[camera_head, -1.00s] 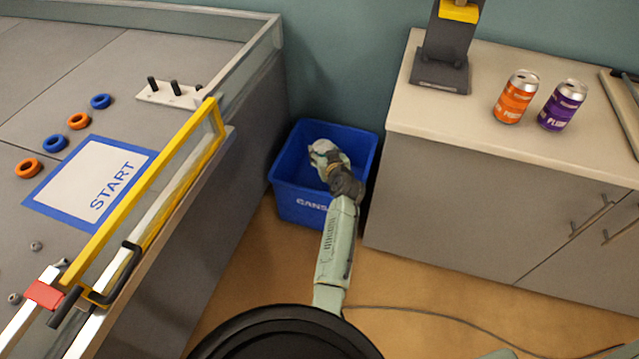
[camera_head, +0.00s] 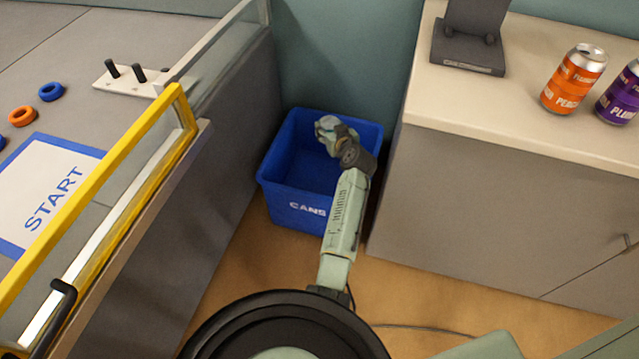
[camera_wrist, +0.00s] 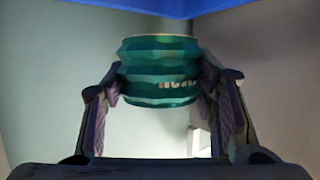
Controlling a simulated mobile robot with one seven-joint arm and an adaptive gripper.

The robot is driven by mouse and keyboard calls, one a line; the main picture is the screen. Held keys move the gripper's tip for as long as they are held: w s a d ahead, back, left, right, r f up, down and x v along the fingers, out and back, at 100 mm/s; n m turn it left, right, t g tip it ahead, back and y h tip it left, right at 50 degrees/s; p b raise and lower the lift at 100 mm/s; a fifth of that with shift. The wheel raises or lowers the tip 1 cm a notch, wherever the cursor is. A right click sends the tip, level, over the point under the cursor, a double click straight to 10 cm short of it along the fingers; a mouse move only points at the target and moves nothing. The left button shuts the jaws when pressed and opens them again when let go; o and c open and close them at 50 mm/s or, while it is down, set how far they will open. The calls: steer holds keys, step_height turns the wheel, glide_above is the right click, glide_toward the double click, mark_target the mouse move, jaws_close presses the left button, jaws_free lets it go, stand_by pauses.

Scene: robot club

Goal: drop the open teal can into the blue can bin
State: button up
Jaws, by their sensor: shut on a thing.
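The teal can (camera_wrist: 160,72) is in my gripper (camera_wrist: 162,88) in the wrist view, with a finger on each side of it. Its sides look ridged or dented, and pale lettering shows on it. In the head view my gripper (camera_head: 328,127) is over the back right part of the blue can bin (camera_head: 290,203), which is lettered "CANS". I cannot make out the can in that view. A blue strip of the bin (camera_wrist: 165,6) crosses the top of the wrist view. How high the can is relative to the rim is unclear.
A grey cabinet (camera_head: 470,205) stands close to the bin's right, with an orange can (camera_head: 573,82) and a purple can (camera_head: 620,98) on top. A grey table (camera_head: 95,215) with a yellow-framed barrier (camera_head: 105,212) is at the left. Brown floor shows in front of the bin.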

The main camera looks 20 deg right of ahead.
step_height(320, 180, down, 5)
steer(key=b, duration=0.2)
steer(key=shift+b, duration=0.3)
steer(key=o, duration=0.9)
steer(key=shift+o, duration=0.2)
steer(key=shift+r, duration=0.15)
step_height(320, 180, up, 10)
steer(key=shift+f, duration=0.1)
